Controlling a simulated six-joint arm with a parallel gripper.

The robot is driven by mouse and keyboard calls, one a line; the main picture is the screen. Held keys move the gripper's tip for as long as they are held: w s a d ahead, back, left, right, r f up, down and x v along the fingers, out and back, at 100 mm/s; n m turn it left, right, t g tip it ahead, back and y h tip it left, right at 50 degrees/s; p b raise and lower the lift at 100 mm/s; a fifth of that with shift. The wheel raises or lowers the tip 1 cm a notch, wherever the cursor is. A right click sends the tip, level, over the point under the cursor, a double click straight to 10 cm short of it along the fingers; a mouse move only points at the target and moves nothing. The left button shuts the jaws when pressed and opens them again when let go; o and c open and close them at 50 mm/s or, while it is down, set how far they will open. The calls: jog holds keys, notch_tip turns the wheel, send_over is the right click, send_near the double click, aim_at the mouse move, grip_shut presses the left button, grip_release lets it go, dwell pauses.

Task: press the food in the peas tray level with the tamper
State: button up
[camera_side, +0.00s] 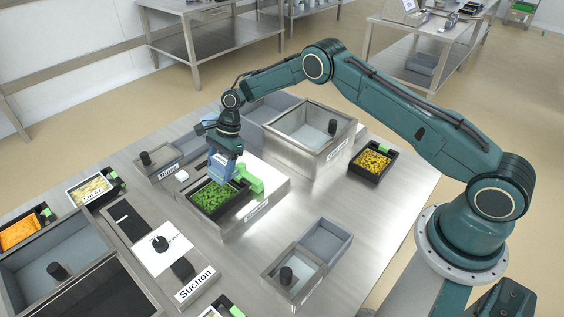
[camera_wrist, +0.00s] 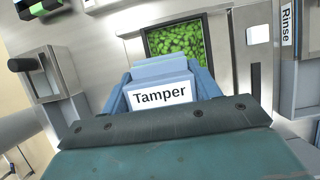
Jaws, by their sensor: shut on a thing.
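The peas tray (camera_side: 195,203) is a black tray full of green peas, set in the steel sealer station in the middle of the bench. Its peas (camera_wrist: 176,42) also show in the wrist view, just beyond the tamper. My gripper (camera_side: 222,165) is shut on the tamper (camera_wrist: 161,94), a pale blue block labelled "Tamper". The tamper is upright over the back right part of the tray in the side view. Its lower end is hidden, so I cannot tell whether it touches the peas. The pea surface looks uneven.
A green clip (camera_side: 250,178) sits right beside the tray. The rinse bin (camera_side: 158,162) stands behind left, a large lidded bin (camera_side: 310,135) behind right. A tray of yellow food (camera_side: 372,161) lies to the right. The suction plate (camera_side: 162,248) is front left. Bare bench lies right of the station.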

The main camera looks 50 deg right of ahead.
jog(key=shift+w+a+f, duration=0.4)
jog(key=shift+w+a, duration=0.35)
jog(key=shift+w, duration=0.05)
jog(key=shift+w+a+f, duration=0.35)
jog(key=shift+w+a, duration=0.4)
jog(key=shift+f, duration=0.25)
jog(key=shift+f, duration=3.35)
jog(key=shift+f, duration=0.5)
jog(key=shift+r, duration=0.15)
jog(key=shift+r, duration=3.7)
